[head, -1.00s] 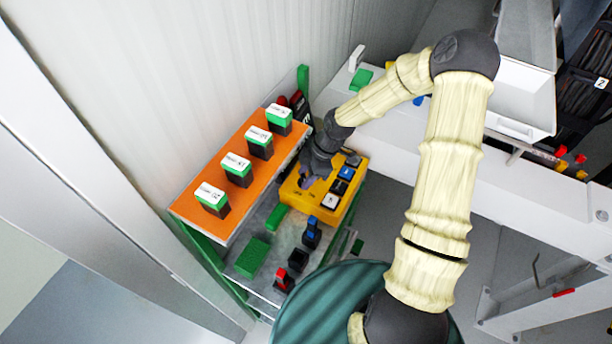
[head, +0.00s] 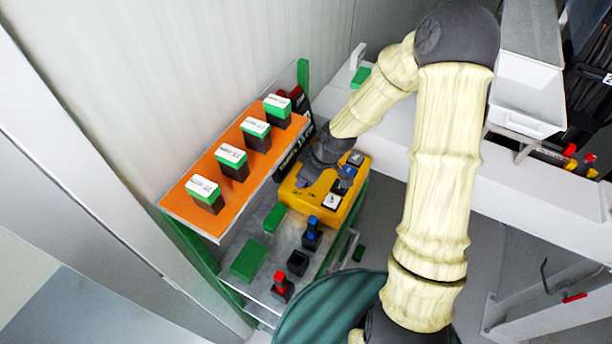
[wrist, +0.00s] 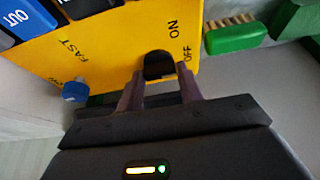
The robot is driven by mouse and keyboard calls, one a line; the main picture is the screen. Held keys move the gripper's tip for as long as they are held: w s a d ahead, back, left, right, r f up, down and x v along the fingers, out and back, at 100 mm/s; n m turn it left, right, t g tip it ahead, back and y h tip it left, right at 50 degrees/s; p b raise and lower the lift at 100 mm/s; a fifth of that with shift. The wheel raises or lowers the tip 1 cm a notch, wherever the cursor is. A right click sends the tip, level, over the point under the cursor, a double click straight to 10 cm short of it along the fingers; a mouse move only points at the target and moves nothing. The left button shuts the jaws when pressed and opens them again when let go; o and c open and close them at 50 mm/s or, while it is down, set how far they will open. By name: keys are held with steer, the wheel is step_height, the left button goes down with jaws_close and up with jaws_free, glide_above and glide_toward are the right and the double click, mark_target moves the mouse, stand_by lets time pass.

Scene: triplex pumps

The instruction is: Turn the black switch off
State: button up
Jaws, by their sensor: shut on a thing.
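The black switch (wrist: 158,65) shows in the wrist view on the yellow control box (wrist: 110,45), beside the printed words ON and OFF. My gripper (wrist: 160,88) is shut on the black switch, one finger on each side of it. In the head view my gripper (head: 308,177) is at the left part of the yellow box (head: 328,208), and the arm comes in from above right. The switch is hidden behind my gripper there. Which way the switch is set cannot be told.
An orange shelf (head: 235,175) with several green-topped black blocks is at the left. A white bench (head: 400,140) stands at the right.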

stand_by(0.3)
steer(key=o, duration=0.7)
steer(key=p+v, duration=0.2)
steer(key=v, duration=1.5)
steer(key=shift+p, duration=0.3)
steer(key=shift+s+d+r, duration=0.1)
steer(key=shift+r, duration=0.05)
